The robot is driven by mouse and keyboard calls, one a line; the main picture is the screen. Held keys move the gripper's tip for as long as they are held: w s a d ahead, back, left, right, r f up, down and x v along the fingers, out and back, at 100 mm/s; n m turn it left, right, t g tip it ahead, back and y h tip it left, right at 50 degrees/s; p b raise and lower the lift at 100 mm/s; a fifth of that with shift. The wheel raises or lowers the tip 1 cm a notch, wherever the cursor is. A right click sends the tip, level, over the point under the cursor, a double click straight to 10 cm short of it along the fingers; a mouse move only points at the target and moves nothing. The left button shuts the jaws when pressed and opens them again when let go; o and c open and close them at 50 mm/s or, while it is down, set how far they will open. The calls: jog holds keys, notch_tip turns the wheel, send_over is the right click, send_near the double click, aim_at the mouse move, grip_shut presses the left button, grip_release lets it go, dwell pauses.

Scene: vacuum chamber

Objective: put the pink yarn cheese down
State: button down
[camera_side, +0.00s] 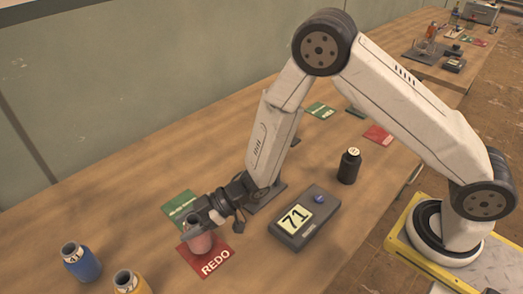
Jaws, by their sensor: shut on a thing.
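My gripper (212,215) is at the lower left of the side view, shut on the pink yarn cheese (200,243). The yarn cheese is upright, with its upper part hidden by the jaws. It is over the red card marked REDO (214,262). I cannot tell whether its bottom touches the card or is slightly above it.
A green card (180,205) lies just behind the gripper. A grey device reading 71 (297,218) is to the right, with a black bottle (349,166) beyond it. Blue (81,263) and yellow (130,283) yarn cheeses stand at lower left. Further cards lie farther back.

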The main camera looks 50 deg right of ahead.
jog(key=shift+f, duration=0.1)
jog(key=shift+c, duration=0.4)
grip_release()
jog(key=v, duration=1.2)
jog(key=shift+w, duration=0.1)
